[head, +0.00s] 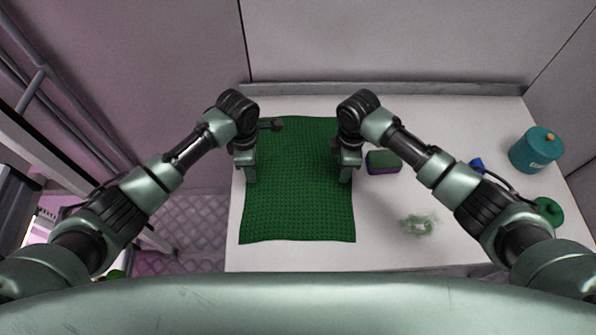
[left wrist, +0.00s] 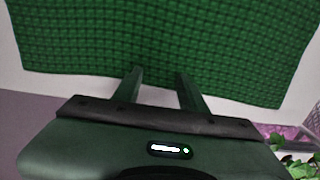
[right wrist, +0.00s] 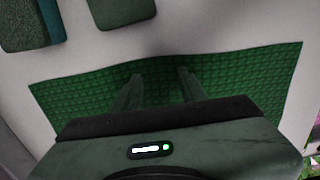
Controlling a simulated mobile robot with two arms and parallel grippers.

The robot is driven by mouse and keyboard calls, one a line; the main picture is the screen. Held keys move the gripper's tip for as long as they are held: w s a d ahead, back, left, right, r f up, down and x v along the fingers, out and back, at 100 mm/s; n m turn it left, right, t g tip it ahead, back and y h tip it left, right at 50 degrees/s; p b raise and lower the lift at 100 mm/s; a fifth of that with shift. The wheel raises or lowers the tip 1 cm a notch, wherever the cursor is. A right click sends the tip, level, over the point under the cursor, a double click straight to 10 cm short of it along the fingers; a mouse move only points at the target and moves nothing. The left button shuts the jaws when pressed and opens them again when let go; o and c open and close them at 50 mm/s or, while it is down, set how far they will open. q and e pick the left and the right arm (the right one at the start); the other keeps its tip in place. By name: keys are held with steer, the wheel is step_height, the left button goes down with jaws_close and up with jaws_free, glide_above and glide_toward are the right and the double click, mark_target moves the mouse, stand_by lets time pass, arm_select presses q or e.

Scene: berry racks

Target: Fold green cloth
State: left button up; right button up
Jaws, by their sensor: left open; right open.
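The green cloth (head: 297,205) lies spread flat on the white table, a rough rectangle with a grid texture. My left gripper (head: 250,178) is open and empty above the cloth's left edge. In the left wrist view the cloth (left wrist: 160,40) fills the top, and the fingertips (left wrist: 158,74) reach over its edge. My right gripper (head: 345,176) is open and empty above the cloth's right edge. In the right wrist view the cloth (right wrist: 230,80) lies below the fingertips (right wrist: 160,76). Both grippers appear apart from the cloth, but exact height is hard to tell.
A green and purple sponge (head: 383,162) lies just right of my right gripper. A teal canister (head: 536,150), a blue object (head: 477,165) and a green round object (head: 548,211) stand at the right. A wall borders the back.

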arm_select(q)
steer(key=shift+f, duration=0.25)
arm_select(e)
steer(key=shift+f, duration=0.3)
arm_select(q)
steer(key=shift+r, duration=0.1)
steer(key=shift+c, duration=1.2)
arm_select(e)
steer(key=shift+r, duration=0.15)
steer(key=shift+c, duration=1.2)
arm_select(q)
jaws_close()
arm_select(e)
jaws_close()
